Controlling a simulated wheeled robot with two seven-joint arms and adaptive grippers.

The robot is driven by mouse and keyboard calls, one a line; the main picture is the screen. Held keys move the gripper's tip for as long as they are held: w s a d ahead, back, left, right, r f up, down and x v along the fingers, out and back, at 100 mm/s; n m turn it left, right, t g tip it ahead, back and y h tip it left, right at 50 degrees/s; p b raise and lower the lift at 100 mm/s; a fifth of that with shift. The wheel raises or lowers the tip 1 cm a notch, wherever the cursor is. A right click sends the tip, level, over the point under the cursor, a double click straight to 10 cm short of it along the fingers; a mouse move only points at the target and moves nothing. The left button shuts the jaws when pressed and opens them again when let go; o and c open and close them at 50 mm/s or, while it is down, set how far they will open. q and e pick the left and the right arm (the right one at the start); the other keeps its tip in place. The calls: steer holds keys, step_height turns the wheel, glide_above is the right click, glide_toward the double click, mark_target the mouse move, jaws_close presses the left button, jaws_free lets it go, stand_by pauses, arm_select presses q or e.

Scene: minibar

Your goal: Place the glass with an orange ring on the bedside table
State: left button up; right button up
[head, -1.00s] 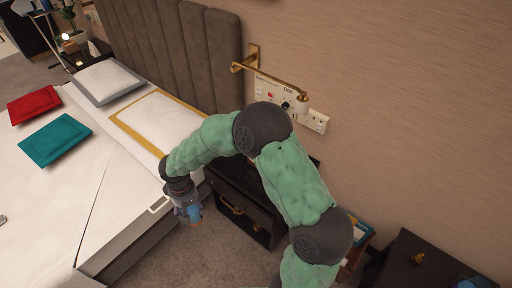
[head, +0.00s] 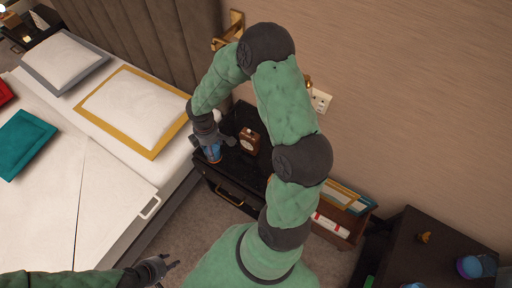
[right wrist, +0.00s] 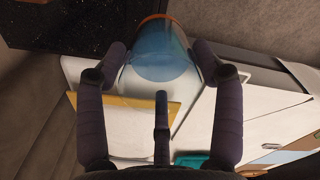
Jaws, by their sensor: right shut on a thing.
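My right gripper (head: 213,150) is shut on a blue glass (head: 214,156) with an orange ring. In the right wrist view the glass (right wrist: 160,60) sits between the two fingers, its orange ring at the far end. In the head view they appear at the left edge of the dark bedside table (head: 228,183). Its dark top (right wrist: 75,25) also shows in the right wrist view, beside the glass. I cannot tell whether the glass touches it. My left gripper (head: 165,268) is empty, with its fingers apart, at the lower left, away from the table.
A small brown clock-like object (head: 250,140) stands on the bedside table. The bed (head: 90,190) lies to the left. A wooden rack with books (head: 335,220) and a dark cabinet (head: 425,262) with a blue glass (head: 470,266) are at the right. My right arm hides part of the tabletop.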

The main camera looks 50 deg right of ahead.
steer(key=s+d+f+n, duration=0.1)
steer(key=s+d+n, duration=0.2)
steer(key=d+n, duration=0.2)
steer(key=shift+w+d+f+b, duration=0.95)
steer(key=shift+w+d+f, duration=0.15)
steer(key=shift+w+f, duration=1)
steer(key=shift+w+d+f+b, duration=1.1)
steer(key=shift+w+f, duration=0.7)
steer(key=shift+f, duration=0.6)
steer(key=shift+w+d+f+b, duration=0.85)
steer(key=shift+w+d+f, duration=0.3)
steer(key=shift+w+f, duration=0.95)
steer(key=shift+s+f, duration=0.15)
steer(key=shift+f, duration=0.15)
steer(key=o, duration=1.4)
steer(key=shift+o, duration=0.2)
